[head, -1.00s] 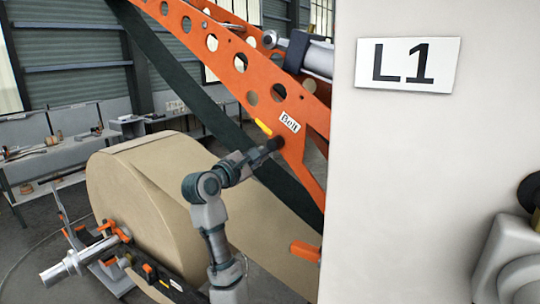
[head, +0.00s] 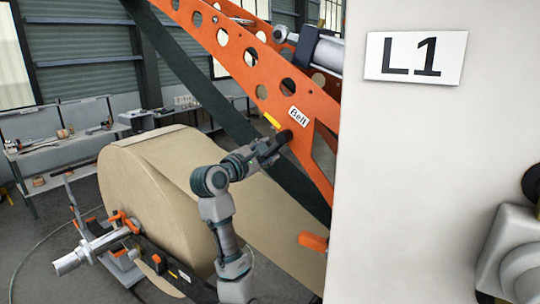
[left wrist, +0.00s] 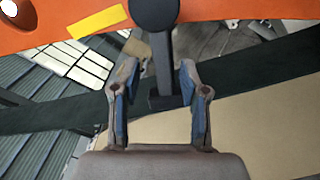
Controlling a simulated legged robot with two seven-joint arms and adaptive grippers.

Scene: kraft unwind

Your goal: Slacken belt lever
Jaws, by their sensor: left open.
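The belt lever (left wrist: 165,60) is a dark bar that hangs from a round black hub (left wrist: 154,12) on the orange arm. The hub sits just below the "Belt" label (head: 298,115) and a yellow strip (head: 272,120). My left gripper (head: 270,148) is at the lever, under the hub. In the left wrist view my left gripper (left wrist: 158,80) is open, with the lever between its two fingers. A gap shows on the left side; the right finger is closer to the lever. In the head view the gripper mostly hides the lever. My right gripper is not in view.
The orange arm (head: 225,50) with round holes slants down behind a white panel (head: 420,180) marked L1. A dark belt (head: 190,75) runs beneath it. A large kraft roll (head: 150,190) stands to the left. An orange handle (head: 313,241) juts out beside the panel.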

